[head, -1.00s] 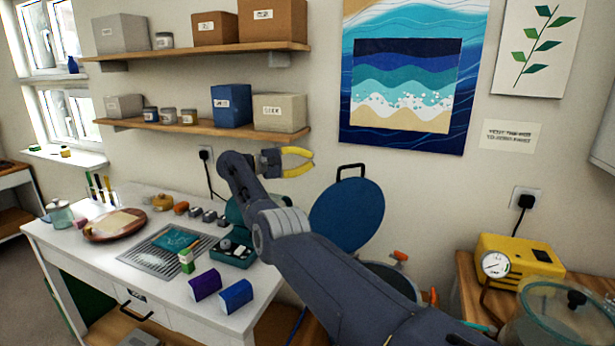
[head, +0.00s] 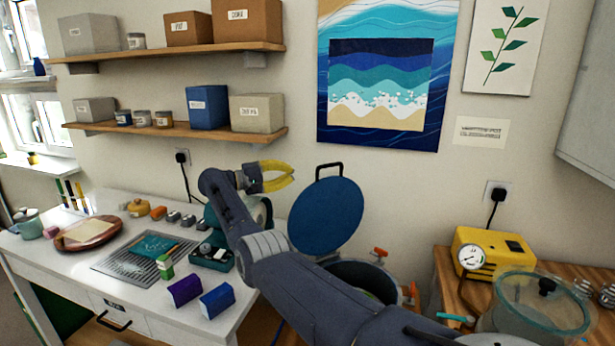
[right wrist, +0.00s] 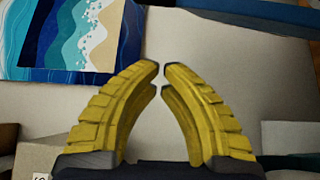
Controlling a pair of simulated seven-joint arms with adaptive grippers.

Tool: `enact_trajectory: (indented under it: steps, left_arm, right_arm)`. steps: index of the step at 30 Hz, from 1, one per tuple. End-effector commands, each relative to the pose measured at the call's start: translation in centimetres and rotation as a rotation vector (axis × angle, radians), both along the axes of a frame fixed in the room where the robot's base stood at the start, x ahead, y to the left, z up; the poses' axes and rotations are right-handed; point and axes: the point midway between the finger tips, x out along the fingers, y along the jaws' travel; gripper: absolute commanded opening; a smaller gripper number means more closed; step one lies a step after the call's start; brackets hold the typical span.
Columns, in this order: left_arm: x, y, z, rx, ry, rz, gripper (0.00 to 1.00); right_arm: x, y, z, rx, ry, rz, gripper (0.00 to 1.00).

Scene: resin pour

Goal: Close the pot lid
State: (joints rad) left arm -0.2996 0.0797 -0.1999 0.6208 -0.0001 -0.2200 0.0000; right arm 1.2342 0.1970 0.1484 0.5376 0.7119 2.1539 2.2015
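The pot (head: 372,278) stands between the white workbench and the wooden table. Its round blue lid (head: 326,216) is raised, tilted up behind the opening, with a black handle at its top edge. My right forearm hides much of the pot. My right gripper (head: 292,174) has yellow fingers and is up and left of the lid in the head view, apart from it. In the right wrist view its fingertips (right wrist: 160,74) curve towards each other with a narrow gap and nothing between them. The lid does not show in that view. My left gripper is out of view.
The white workbench (head: 70,262) holds a tray, a grille, a purple box (head: 184,290) and a blue box (head: 217,300). A yellow gauge unit (head: 488,252) and a glass-lidded vessel (head: 540,305) stand at right. Shelves (head: 180,131) hang on the wall.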

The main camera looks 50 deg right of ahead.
Motion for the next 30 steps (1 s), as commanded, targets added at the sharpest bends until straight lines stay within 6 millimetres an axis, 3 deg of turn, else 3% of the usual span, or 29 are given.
enact_trajectory:
  steps: [7, 30]
  left_arm:
    - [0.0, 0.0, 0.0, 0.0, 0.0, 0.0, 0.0]
    - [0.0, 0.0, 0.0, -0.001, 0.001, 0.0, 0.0]
  right_arm:
    - [-2.0, -4.3, 0.0, -0.002, 0.0, -0.002, 0.0]
    - [-5.6, -3.4, 0.0, 0.0, 0.0, 0.001, 0.0]
